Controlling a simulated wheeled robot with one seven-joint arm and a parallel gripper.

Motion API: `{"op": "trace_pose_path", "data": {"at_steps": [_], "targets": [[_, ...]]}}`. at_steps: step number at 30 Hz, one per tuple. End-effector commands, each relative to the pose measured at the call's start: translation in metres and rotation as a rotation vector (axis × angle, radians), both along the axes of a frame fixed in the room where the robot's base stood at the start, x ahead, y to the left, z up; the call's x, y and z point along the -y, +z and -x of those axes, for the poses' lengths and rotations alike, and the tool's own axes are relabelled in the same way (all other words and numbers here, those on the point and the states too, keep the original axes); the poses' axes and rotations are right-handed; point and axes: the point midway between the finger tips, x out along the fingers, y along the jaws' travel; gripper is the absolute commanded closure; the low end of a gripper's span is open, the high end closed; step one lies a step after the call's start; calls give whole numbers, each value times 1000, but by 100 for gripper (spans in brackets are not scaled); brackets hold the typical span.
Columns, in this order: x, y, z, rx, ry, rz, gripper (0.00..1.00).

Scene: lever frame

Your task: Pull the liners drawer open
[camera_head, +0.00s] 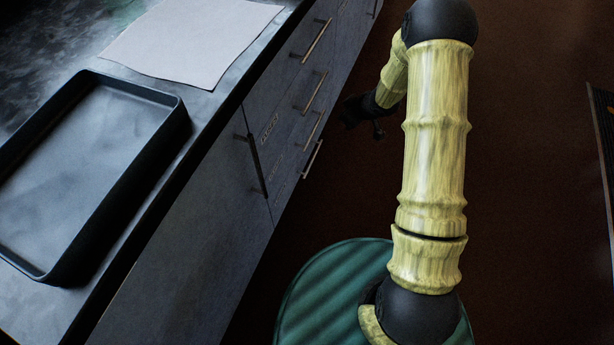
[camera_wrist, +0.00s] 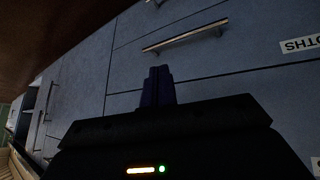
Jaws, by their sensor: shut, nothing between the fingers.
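A grey cabinet front carries a stack of drawers with bar handles, such as the handle (camera_head: 315,92) in the head view. The labels there are too small to read surely, so I cannot tell which drawer is the liners drawer. In the wrist view, an upside-down label (camera_wrist: 300,44) seems to read CLOTHS, and a bar handle (camera_wrist: 185,38) lies left of it. Another label (camera_wrist: 316,163) is cut off at the right edge. My gripper (camera_wrist: 160,72) is shut and empty, its fingertips apart from that handle. My gripper (camera_head: 352,110) is partly hidden in the head view.
The dark counter holds a black tray (camera_head: 178,125) and a pale sheet (camera_head: 190,40). A cabinet door with an upright handle (camera_head: 255,165) is nearer than the drawers. The brown floor (camera_head: 540,150) to the right is mostly clear, with a dark-edged object at the far right.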

Motion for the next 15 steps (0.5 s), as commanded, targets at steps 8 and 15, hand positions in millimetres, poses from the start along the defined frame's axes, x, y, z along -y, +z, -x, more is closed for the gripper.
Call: {"op": "trace_pose_path", "data": {"at_steps": [8, 15], "targets": [[-32, -153, 5, -23, 220, -104, 100], [-49, -225, 21, -52, 354, -180, 100]]}}
